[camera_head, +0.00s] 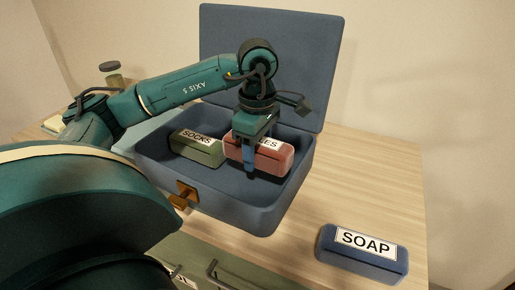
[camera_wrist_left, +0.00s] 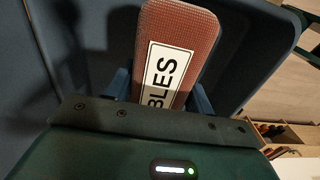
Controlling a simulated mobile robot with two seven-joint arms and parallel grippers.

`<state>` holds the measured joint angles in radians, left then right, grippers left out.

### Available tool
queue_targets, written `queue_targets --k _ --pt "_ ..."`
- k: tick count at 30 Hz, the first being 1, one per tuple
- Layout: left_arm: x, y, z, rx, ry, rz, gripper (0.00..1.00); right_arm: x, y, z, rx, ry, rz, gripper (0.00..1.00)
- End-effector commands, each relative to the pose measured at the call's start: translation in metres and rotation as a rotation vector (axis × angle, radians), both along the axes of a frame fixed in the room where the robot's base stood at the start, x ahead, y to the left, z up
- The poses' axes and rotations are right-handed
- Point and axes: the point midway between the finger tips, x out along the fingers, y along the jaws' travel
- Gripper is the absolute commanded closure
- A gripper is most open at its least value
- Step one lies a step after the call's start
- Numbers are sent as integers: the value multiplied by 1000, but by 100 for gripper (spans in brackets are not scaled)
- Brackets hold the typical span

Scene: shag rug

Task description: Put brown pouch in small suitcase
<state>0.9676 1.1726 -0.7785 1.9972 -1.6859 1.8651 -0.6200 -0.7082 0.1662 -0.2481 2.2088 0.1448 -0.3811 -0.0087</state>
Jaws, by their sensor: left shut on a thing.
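The reddish-brown pouch (camera_head: 279,158) has a white label, partly hidden, ending in "LES". My left gripper (camera_head: 252,163) comes down over it and is shut on it, with one finger on the near side. In the left wrist view the pouch (camera_wrist_left: 183,30) sits between the fingers, its label reading "BLES". The small blue suitcase (camera_head: 262,216) is open, with its lid (camera_head: 270,65) upright at the back. The pouch is within its walls at the right; I cannot tell whether it touches the floor. My right gripper is not in view.
A green "SOCKS" pouch (camera_head: 194,151) lies in the suitcase, left of the brown one. A blue "SOAP" pouch (camera_head: 361,262) lies on the wooden top (camera_head: 375,180) at front right. A jar (camera_head: 112,75) stands back left. The top right of the suitcase is clear.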

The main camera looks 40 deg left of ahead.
Motion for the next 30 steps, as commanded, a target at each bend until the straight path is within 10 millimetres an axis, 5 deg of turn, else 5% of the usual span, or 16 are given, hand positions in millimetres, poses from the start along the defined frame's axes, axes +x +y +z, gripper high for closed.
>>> queue_targets --k 4,5,14,30 --pt "0 0 1 0 -1 0 74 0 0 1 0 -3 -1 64" --pt "0 0 1 0 0 0 47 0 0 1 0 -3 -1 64" --pt "0 0 0 0 0 0 22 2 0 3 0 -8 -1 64" --pt "0 0 1 0 0 0 22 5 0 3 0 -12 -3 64"
